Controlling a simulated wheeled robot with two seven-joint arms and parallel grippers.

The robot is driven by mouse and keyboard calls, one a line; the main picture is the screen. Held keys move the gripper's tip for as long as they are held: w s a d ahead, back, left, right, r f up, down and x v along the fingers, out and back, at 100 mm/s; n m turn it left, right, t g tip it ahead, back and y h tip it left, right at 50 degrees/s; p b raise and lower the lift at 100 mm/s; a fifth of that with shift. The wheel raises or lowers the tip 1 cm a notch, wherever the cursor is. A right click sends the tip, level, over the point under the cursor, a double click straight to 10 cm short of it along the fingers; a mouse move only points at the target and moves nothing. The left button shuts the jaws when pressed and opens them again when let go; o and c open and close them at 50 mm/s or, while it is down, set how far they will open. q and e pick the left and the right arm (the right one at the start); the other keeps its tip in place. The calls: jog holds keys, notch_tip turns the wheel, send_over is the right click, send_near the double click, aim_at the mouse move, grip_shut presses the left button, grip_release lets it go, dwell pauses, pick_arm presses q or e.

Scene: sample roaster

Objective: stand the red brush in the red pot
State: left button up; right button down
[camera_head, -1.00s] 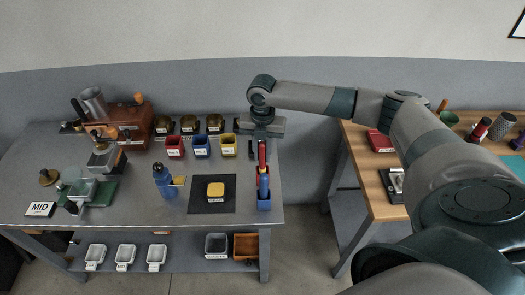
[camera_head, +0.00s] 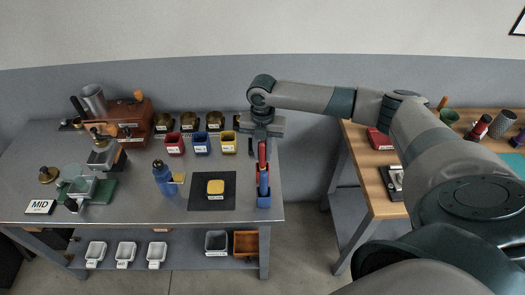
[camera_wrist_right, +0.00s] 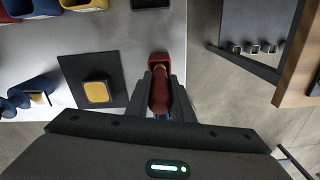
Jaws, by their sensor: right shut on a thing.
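The red brush (camera_wrist_right: 160,92) is upright, with its red handle between the fingers of my right gripper (camera_wrist_right: 159,98) in the right wrist view. In the head view my right gripper (camera_head: 262,137) is above the narrow brush holder (camera_head: 264,201) at the table's right edge, and the red handle shows below it. The gripper is shut on the brush. The brush's lower end is hidden, so I cannot tell whether it is clear of the holder. The red pot (camera_head: 175,146) stands left of the blue and yellow pots, empty as far as I see. My left gripper is not in view.
The blue pot (camera_head: 201,149) and yellow pot (camera_head: 228,147) stand beside the red one. A wooden table (camera_head: 375,190) is at right.

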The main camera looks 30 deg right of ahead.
jog(key=shift+f, duration=1.05)
jog(key=c, duration=1.5)
grip_release()
jog(key=shift+o, duration=0.2)
jog(key=shift+r, duration=0.1)
jog(key=shift+r+b, duration=0.4)
jog(key=shift+r, duration=0.05)
notch_tip(320, 180, up, 15)
jog(key=b, duration=0.4)
jog(key=shift+r, duration=0.7)
jog(key=shift+f, duration=0.1)
